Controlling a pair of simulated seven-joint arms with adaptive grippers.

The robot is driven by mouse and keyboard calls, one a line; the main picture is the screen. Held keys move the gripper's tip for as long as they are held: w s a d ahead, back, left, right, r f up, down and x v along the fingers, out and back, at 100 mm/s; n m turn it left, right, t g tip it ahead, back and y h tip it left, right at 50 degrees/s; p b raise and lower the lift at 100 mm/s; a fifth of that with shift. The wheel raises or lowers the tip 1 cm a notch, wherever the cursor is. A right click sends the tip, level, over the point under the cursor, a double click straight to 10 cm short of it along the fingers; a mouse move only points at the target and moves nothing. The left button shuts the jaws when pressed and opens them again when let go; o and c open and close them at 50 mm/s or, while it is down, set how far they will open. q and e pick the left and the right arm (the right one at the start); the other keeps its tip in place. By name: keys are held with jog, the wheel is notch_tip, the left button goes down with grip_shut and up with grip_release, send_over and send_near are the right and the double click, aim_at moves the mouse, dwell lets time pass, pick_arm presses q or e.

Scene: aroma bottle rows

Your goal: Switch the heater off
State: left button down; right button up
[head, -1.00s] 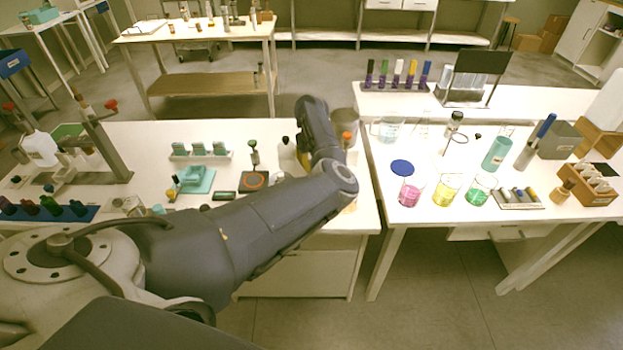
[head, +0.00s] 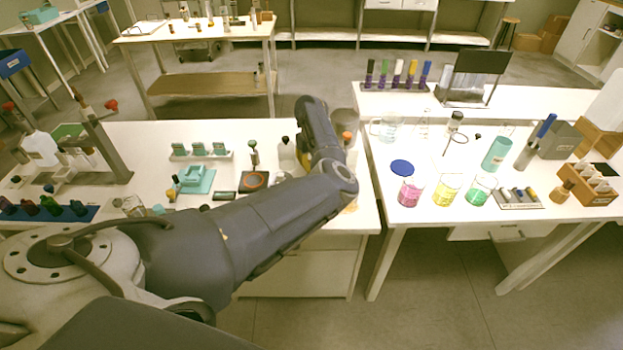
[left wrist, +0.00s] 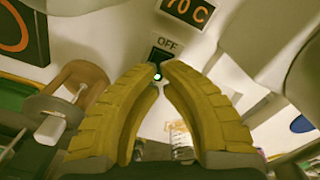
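The heater (head: 254,181) is a dark plate with an orange ring on the left bench in the head view. Its ringed plate (left wrist: 18,32) also shows at the upper left of the left wrist view. A dark 70 C display (left wrist: 188,10) and an OFF label (left wrist: 168,44) sit on a pale surface. A dark switch (left wrist: 160,54) is below the label. My left gripper (left wrist: 158,68) is shut and empty, its yellow tips at the lower edge of the switch. A green light shows between the tips; contact is unclear. My right gripper is out of view.
A brown spool-like holder (left wrist: 80,88) is close to the left finger in the left wrist view. A white bottle (head: 286,154) stands behind my arm. Coloured beakers (head: 411,190) stand on the right bench. A teal stand (head: 194,180) is left of the heater.

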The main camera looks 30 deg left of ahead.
pick_arm(q)
jog(key=shift+f, duration=2.2)
dwell(1.7)
jog(key=shift+r, duration=3.5)
